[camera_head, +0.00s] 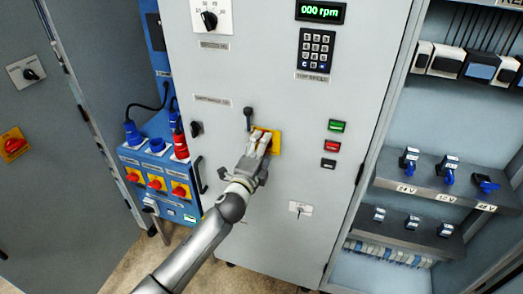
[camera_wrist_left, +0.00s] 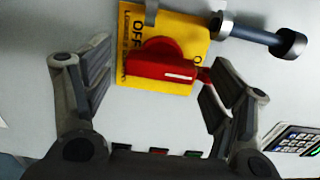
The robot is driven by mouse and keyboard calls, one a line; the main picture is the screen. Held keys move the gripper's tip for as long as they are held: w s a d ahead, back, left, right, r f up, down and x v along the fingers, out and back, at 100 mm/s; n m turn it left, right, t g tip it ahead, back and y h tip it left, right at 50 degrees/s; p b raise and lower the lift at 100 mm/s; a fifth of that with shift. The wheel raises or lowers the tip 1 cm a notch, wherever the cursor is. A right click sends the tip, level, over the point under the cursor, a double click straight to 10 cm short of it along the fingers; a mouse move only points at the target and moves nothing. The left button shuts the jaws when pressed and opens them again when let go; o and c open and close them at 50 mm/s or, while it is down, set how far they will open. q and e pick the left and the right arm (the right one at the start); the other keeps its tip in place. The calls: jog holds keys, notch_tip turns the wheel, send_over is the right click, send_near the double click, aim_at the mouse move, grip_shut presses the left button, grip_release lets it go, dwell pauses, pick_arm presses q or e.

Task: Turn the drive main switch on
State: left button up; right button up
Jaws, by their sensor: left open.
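The drive main switch is a red rotary handle (camera_wrist_left: 160,66) on a yellow plate (camera_wrist_left: 190,30) with "OFF" printed on it. In the head view the yellow plate (camera_head: 277,143) is on the grey cabinet door, largely covered by my gripper. My left gripper (camera_head: 263,144) is at the switch. In the left wrist view my left gripper (camera_wrist_left: 160,80) is open, with one finger on each side of the red handle. The right finger's tip is close to the handle's right end; I cannot tell whether it touches. My right gripper is not in view.
A black-knobbed lever (camera_head: 248,114) sticks out just above the switch and also shows in the left wrist view (camera_wrist_left: 258,36). Green (camera_head: 337,126) and red (camera_head: 332,146) buttons are to the right. A keypad (camera_head: 314,49) is above. A blue socket box (camera_head: 157,170) stands left.

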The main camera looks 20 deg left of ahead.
pick_arm(q)
jog(key=s, duration=1.2)
jog(key=shift+a, duration=0.2)
jog(key=shift+f, duration=0.15)
